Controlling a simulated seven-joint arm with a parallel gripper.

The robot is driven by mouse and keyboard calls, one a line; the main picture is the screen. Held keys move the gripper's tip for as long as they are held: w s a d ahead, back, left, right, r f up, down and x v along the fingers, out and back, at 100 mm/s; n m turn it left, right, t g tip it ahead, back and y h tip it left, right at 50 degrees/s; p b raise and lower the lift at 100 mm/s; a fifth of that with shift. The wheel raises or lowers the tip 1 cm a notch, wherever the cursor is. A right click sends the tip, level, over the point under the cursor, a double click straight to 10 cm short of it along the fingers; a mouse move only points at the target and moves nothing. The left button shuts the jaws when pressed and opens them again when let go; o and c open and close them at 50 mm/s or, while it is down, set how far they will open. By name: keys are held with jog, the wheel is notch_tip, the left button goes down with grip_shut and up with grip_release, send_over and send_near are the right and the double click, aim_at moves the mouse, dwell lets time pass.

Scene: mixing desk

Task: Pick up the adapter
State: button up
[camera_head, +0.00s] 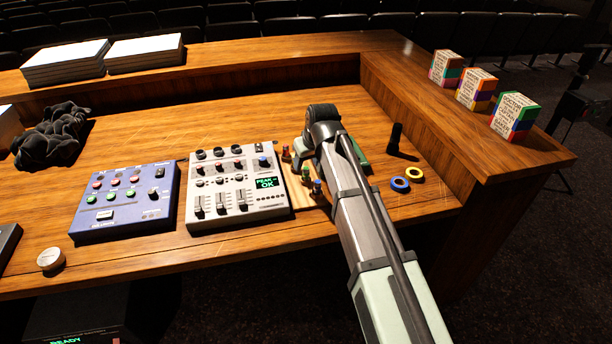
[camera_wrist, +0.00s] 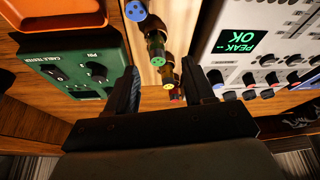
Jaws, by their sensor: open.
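Several small adapters with coloured ends stand in a row on a pale wooden strip. In the wrist view I see a blue-ended adapter (camera_wrist: 135,11), a green-ended adapter (camera_wrist: 157,58) and smaller yellow and red ends beyond. In the head view a green one (camera_head: 305,174) and a blue one (camera_head: 317,187) show beside my arm. Which one is the task's adapter, I cannot tell. My gripper (camera_wrist: 159,72) is open above the row, its dark fingers on either side of it. Nothing is visibly held. In the head view my arm hides the fingers.
A grey mixer (camera_head: 236,190) stands left of the row, with a blue mixer (camera_head: 125,202) farther left. A green cable tester (camera_wrist: 72,65) and an orange object (camera_wrist: 50,14) lie on the other side. A black upright cylinder (camera_head: 395,138) and tape rings (camera_head: 400,184) stand right of my arm.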

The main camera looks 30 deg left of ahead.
aim_at(306, 168)
jog(key=shift+x, duration=2.3)
jog(key=shift+w+d, duration=0.1)
jog(key=shift+c, duration=0.4)
grip_shut()
